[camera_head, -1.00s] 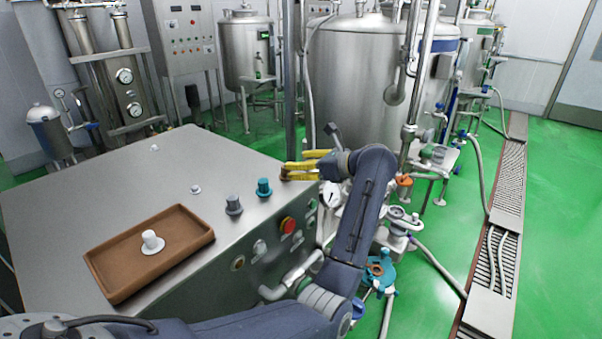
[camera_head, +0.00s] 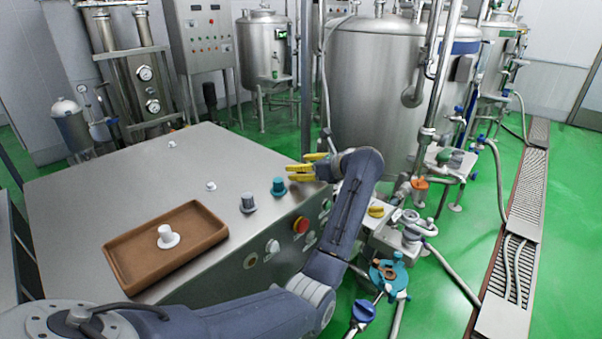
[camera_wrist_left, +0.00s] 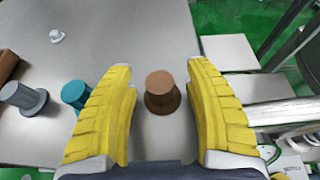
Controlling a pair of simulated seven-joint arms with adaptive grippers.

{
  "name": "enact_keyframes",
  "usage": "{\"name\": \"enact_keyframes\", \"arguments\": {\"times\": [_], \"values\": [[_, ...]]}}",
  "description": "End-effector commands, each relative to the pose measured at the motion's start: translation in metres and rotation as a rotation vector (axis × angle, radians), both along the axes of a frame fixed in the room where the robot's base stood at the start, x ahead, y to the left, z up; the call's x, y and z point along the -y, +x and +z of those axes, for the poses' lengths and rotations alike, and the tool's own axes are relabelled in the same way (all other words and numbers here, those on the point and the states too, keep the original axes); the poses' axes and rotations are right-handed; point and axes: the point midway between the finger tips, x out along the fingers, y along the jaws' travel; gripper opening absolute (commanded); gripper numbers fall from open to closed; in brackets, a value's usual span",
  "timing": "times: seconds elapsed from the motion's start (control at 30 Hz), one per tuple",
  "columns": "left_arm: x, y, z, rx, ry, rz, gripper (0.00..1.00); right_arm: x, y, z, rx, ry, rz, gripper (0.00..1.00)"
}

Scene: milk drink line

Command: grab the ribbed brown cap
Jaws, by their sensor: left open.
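The ribbed brown cap (camera_wrist_left: 162,92) stands on the metal top, between my left gripper's two yellow fingers in the left wrist view. A gap shows on each side of it, and neither finger touches it. My left gripper (camera_wrist_left: 163,75) is open and empty. In the head view my left gripper (camera_head: 300,165) is at the far right corner of the metal top, and I cannot make out the brown cap there. My right gripper is not in view.
A teal cap (camera_head: 278,186) and a grey cap (camera_head: 248,203) stand left of the gripper. Small white pieces are on the metal top (camera_head: 120,180). A brown tray (camera_head: 120,258) holds a white piece (camera_head: 168,236). A steel tank (camera_head: 375,90) rises behind.

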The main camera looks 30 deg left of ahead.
Motion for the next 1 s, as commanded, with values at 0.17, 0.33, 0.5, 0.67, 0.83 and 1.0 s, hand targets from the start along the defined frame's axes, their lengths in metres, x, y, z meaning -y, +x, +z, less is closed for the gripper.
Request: {"name": "enact_keyframes", "arguments": {"times": [0.17,0.33,0.5,0.67,0.83,1.0], "values": [[0.0000,0.0000,0.0000,0.000,0.000,0.000,0.53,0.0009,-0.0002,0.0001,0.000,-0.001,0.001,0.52],[0.0000,0.0000,0.0002,0.000,0.001,0.000,0.39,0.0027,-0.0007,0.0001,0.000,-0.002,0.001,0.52],[0.0001,0.0000,0.0003,0.000,0.001,0.000,0.19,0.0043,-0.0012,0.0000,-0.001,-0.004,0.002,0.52],[0.0001,0.0000,0.0004,0.000,0.001,0.000,0.01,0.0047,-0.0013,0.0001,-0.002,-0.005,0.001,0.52],[0.0000,-0.0001,0.0001,0.000,0.001,0.000,0.00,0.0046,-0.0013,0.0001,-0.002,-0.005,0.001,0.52],[0.0000,-0.0001,0.0001,0.000,0.000,0.000,0.00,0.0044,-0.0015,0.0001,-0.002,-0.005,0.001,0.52]]}}
